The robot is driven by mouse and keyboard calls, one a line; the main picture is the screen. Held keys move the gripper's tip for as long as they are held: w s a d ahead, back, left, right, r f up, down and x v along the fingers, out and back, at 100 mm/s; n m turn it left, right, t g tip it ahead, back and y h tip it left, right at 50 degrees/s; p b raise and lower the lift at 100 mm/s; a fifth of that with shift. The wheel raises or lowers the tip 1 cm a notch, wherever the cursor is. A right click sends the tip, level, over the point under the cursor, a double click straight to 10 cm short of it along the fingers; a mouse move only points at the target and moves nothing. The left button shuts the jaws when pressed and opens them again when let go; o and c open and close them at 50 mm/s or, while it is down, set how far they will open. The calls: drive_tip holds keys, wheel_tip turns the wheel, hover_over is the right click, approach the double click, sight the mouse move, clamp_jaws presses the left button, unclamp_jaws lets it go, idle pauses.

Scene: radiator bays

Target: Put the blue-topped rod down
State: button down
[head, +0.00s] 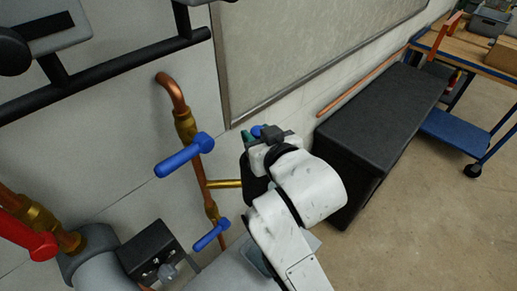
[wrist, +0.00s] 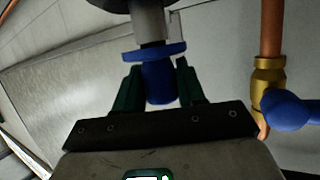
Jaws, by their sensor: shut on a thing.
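My gripper (head: 256,133) is in the middle of the head view, in front of the pale wall and partly hidden by my own wrist. In the wrist view its two green fingers (wrist: 158,76) are shut on the blue top of the blue-topped rod (wrist: 157,84). A blue collar and a grey shaft extend from the fingers toward the top of that view. The shaft runs up to a dark round shape, and I cannot tell whether they touch. In the head view only a small bit of blue (head: 257,130) shows at the fingers.
Copper pipework with blue lever handles (head: 185,154) stands close left of my gripper; one blue handle (wrist: 288,111) also shows in the wrist view. A red-handled valve (head: 28,236) is lower left. A black chest (head: 385,115) stands right, with a blue trolley (head: 455,132) beyond. Floor at right is clear.

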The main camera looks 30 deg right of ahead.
drive_tip(key=shift+f, duration=2.05)
drive_tip(key=shift+f, duration=0.15)
drive_tip(key=c, duration=0.7)
unclamp_jaws()
drive_tip(key=shift+o, duration=0.2)
drive_tip(key=v, duration=1.2)
